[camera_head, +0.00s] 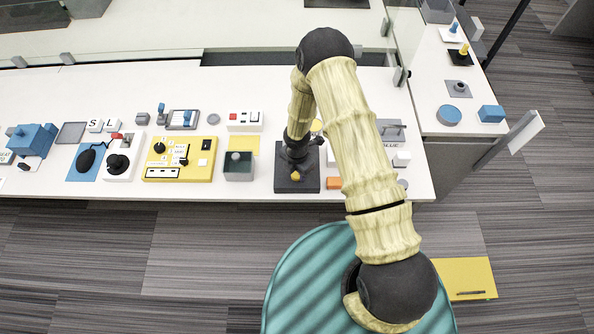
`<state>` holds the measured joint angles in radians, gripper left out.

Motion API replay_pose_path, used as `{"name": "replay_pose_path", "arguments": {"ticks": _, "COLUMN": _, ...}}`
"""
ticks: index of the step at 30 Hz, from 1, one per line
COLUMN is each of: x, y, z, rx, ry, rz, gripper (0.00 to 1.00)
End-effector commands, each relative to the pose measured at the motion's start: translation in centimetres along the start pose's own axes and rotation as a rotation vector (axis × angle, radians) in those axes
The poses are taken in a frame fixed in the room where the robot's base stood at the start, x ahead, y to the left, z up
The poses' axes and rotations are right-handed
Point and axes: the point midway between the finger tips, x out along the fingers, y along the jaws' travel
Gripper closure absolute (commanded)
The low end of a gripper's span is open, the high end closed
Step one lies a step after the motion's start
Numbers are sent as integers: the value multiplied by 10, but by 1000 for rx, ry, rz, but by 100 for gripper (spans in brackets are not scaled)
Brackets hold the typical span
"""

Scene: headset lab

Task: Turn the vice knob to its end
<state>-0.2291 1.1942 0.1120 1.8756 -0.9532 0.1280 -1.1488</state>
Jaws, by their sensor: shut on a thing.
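My gripper (296,153) points down over a dark grey fixture (308,183) near the front edge of the white table. The fixture appears to be the vice, with a flat dark base and a small yellow part (295,176) at its front. My gripper is shut on a part of the fixture that looks like its knob. The fingers and the knob are dark, small and mostly hidden by the wrist, so the knob's angle cannot be told.
A blue device (36,140) stands at the far left. A glass panel (406,35) rises at the back right.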

Motion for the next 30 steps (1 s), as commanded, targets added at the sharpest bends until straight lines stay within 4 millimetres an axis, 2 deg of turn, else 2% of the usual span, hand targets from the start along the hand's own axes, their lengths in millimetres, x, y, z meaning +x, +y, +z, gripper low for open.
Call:
{"name": "replay_pose_path", "arguments": {"ticks": 14, "x": 1, "y": 1, "z": 0, "rx": 113, "ry": -1, "rz": 2, "gripper": 86}}
{"name": "replay_pose_path", "arguments": {"ticks": 30, "x": 2, "y": 1, "z": 0, "rx": 566, "ry": -1, "rz": 4, "gripper": 86}}
